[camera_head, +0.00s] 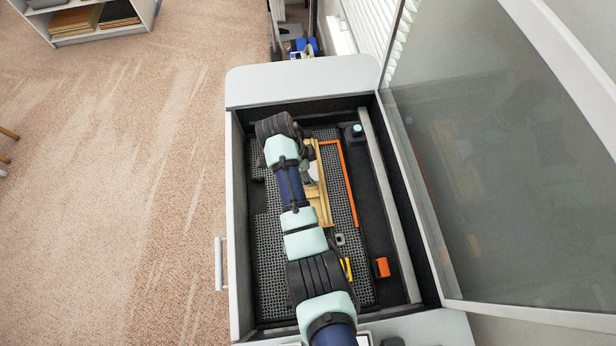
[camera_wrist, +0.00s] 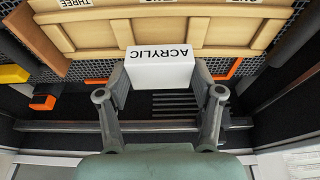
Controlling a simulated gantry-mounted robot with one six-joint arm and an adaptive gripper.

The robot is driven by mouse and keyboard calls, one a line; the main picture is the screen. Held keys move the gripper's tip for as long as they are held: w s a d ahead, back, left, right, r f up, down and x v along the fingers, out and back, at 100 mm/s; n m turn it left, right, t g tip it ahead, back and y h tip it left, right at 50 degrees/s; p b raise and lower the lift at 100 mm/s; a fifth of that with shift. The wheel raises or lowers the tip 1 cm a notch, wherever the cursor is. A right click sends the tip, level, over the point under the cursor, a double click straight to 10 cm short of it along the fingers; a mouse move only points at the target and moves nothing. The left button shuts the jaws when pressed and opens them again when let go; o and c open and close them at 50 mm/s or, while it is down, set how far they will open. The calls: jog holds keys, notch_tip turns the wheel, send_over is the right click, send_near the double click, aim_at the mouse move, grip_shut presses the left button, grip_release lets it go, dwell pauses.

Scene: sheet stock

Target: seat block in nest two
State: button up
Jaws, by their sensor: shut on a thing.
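A white block with the black word ACRYLIC (camera_wrist: 161,72) is held between the fingers of my gripper (camera_wrist: 161,82) in the wrist view. The wooden nest tray (camera_wrist: 100,52) lies beyond it, with several shallow compartments split by thin dividers. One label reads THREE at the upper left; the other labels are cut off by the top edge. The block overlaps the tray's near edge in the picture, and I cannot tell its height above it. In the head view the tray (camera_head: 327,208) lies partly under my arm, and a pale part of the block (camera_head: 312,171) shows beside it.
The tray lies on a black perforated bed (camera_head: 270,265) inside a machine with raised walls and an open glass lid (camera_head: 490,150). An orange strip (camera_head: 350,185) runs along the tray's right. An orange block (camera_head: 382,267) and a yellow piece (camera_head: 347,268) lie lower right.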

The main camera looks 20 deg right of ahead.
jog(key=shift+f+b, duration=0.3)
jog(key=shift+f, duration=1.95)
jog(key=o, duration=1.2)
jog(key=shift+f, duration=0.1)
jog(key=shift+c, duration=0.2)
jog(key=p+v, duration=0.1)
jog(key=v, duration=1.1)
jog(key=shift+r, duration=0.2)
